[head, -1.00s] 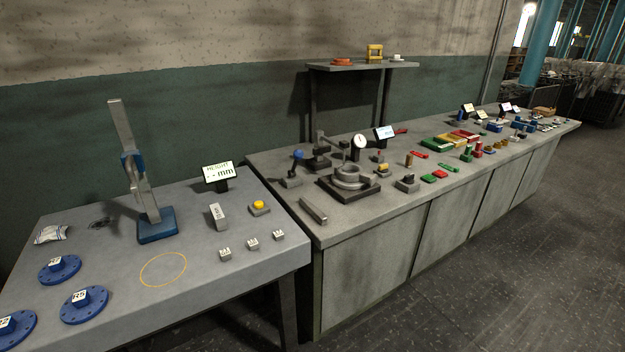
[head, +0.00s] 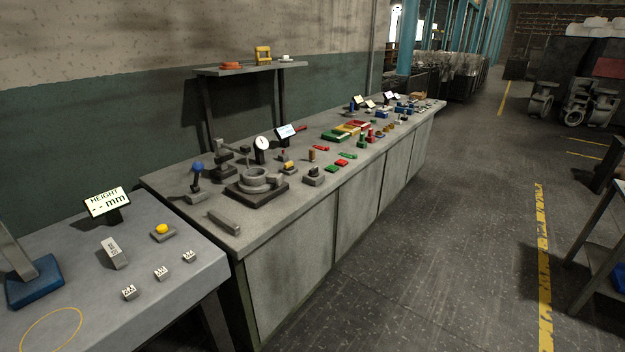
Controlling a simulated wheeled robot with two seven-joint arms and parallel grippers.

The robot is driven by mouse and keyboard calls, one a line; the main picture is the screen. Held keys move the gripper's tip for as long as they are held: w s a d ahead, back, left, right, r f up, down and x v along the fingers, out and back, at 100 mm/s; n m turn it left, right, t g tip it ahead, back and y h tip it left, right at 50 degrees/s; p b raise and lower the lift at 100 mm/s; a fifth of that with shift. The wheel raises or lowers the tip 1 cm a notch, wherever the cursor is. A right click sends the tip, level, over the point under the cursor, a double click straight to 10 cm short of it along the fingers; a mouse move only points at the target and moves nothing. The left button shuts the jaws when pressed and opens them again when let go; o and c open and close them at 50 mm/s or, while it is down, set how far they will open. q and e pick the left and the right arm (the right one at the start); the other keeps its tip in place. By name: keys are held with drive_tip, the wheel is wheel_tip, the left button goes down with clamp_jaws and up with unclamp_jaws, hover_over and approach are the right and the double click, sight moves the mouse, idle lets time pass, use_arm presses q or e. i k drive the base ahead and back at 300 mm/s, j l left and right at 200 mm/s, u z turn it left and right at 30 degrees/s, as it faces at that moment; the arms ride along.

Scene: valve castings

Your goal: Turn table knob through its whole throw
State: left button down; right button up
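A dark square fixture (head: 243,198) with a round grey ring casting (head: 258,181) on top stands on the long grey bench. To its left is a small stand with a blue ball-topped lever (head: 197,168). A dial gauge (head: 262,144) stands behind the ring. A small block with a dark cylindrical top (head: 314,173) is to the right of the fixture. I cannot tell which of these parts is the table knob. Neither of my grippers is in view, and nothing is seen touching these parts.
A nearer table (head: 180,290) at lower left holds a height display (head: 107,203), a yellow button (head: 162,229) and small marked blocks. A grey bar (head: 224,222) lies at the bench's near end. The floor (head: 440,240) to the right is clear.

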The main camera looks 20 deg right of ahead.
sight(314, 172)
drive_tip(key=i+l+z, duration=0.15)
drive_tip(key=i+z, duration=0.8)
drive_tip(key=k, duration=0.1)
